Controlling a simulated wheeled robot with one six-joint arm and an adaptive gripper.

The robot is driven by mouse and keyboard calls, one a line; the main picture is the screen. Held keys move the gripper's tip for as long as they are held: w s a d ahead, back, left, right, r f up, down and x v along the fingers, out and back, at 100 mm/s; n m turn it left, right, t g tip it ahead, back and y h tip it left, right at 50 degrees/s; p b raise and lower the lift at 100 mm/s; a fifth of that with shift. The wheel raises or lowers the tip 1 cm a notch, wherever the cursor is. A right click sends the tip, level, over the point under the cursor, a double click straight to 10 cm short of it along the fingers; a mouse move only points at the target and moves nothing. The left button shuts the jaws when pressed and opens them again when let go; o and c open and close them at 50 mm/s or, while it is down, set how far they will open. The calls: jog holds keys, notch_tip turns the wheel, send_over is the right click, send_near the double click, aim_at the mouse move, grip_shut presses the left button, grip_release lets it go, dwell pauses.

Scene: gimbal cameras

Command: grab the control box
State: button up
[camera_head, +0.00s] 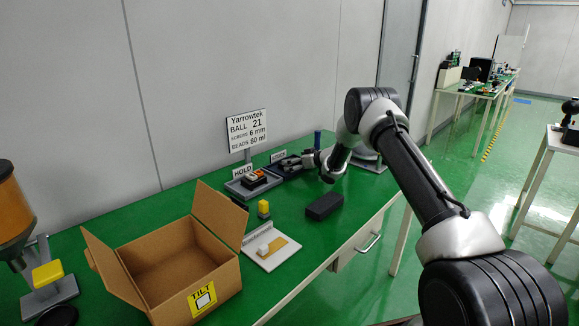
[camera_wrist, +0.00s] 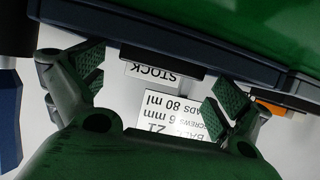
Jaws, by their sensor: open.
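A small dark box with orange and white parts on top (camera_head: 255,177) lies in the grey tray marked HOLD (camera_head: 236,188); it looks most like the control box, but its details are too small to be sure. An orange edge (camera_wrist: 271,108) shows at the right of the wrist view. My gripper (camera_head: 312,160) is open over the neighbouring tray marked STOCK (camera_head: 283,173), to the right of that box. In the wrist view my gripper's fingers (camera_wrist: 155,88) are spread with nothing between them; the STOCK label (camera_wrist: 152,73) shows beyond.
A plain black block (camera_head: 324,206) lies near the table's front edge. An open cardboard box (camera_head: 170,265), a white board (camera_head: 285,256) and a small yellow-topped item (camera_head: 263,209) stand to the left. A sign (camera_head: 247,130) rises behind the trays. A blue cylinder (camera_head: 317,139) stands behind my gripper.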

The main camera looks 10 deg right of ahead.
jog(key=shift+x, duration=1.15)
jog(key=shift+c, duration=0.2)
jog(key=c, duration=1)
jog(key=shift+c, duration=0.2)
